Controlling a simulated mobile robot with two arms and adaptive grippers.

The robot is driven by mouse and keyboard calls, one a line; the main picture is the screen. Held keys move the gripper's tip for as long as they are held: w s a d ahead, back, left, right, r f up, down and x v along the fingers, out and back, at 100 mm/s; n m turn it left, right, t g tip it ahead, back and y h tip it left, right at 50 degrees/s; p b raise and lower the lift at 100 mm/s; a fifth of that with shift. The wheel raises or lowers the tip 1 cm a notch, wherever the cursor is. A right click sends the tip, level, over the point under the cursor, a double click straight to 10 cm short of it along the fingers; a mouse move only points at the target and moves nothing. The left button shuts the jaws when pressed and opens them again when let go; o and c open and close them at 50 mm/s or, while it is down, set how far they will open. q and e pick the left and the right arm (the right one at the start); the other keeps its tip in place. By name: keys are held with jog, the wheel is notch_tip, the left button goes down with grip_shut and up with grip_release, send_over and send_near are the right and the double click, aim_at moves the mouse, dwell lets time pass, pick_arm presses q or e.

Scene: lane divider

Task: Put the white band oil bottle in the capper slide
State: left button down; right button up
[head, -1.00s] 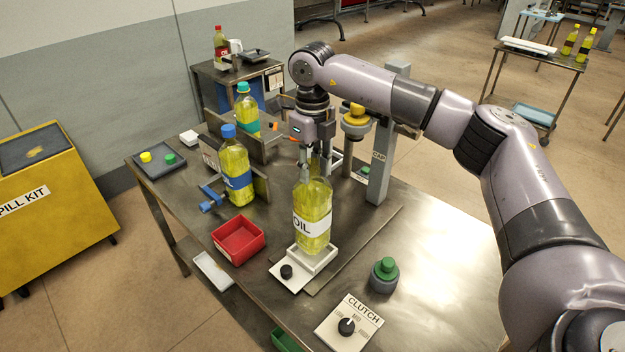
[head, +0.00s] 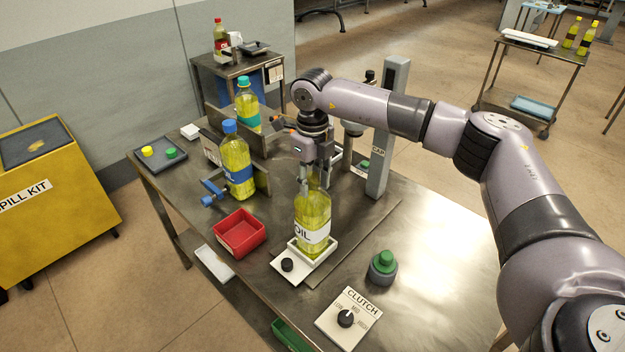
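The white band oil bottle (head: 313,210), clear with yellow oil and a white OIL label, stands upright with its base within the rim of the white capper slide (head: 283,266). My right gripper (head: 316,180) points down over it, its fingers on either side of the neck and apparently shut on it. The fingers hide most of the neck. Whether the base rests fully on the slide floor is hard to tell. The capper post (head: 388,140), with a CAP sign, stands behind; my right arm hides part of the capper. My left gripper is not in view.
A blue-band bottle (head: 238,180) and a teal-capped bottle (head: 246,120) stand behind to the left. A red bin (head: 240,243), a green-topped grey piece (head: 383,268) and a CLUTCH panel (head: 349,319) surround the slide. The table's right side is clear.

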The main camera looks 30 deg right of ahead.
jog(key=shift+o, duration=1.1)
jog(key=shift+r, duration=0.15)
jog(key=shift+w+r+b, duration=0.1)
jog(key=shift+r+b, duration=0.2)
jog(key=shift+r, duration=0.05)
notch_tip(320, 180, up, 10)
jog(key=b, duration=0.3)
jog(key=shift+r+b, duration=0.2)
jog(key=shift+b, duration=0.2)
jog(key=shift+r, duration=0.45)
